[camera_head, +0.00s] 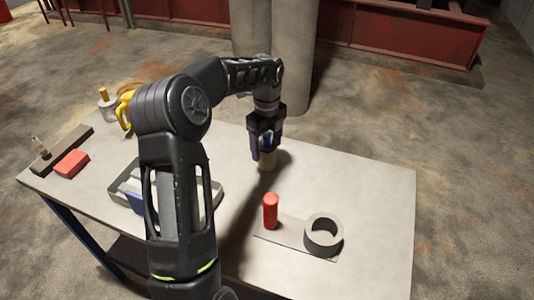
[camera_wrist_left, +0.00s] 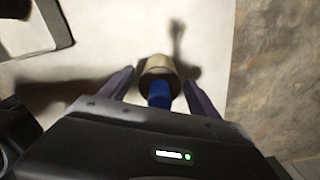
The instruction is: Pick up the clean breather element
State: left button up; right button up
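A beige cylinder with a blue upper part, which looks like the breather element (camera_head: 267,161), stands on the table under my left gripper. My left gripper (camera_head: 266,150) points down over it, with its fingers on either side. In the left wrist view the beige body (camera_wrist_left: 159,68) and blue part lie between the two fingertips (camera_wrist_left: 159,78). The fingers are open, with small gaps showing beside the cylinder. Whether its base touches the table is hard to tell. My right gripper is not in view.
A red cylinder (camera_head: 270,211) and a grey ring (camera_head: 322,235) stand on a flat grey plate near the front. A grey tray (camera_head: 122,187) is partly hidden by my left arm. A red block (camera_head: 71,163) and a yellow-handled item (camera_head: 125,106) are at left. The table's right side is clear.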

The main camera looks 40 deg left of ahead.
pick_arm(q)
jog(key=c, duration=1.3)
jog(key=shift+r, duration=0.1)
notch_tip(320, 180, up, 10)
jog(key=shift+p, duration=0.35)
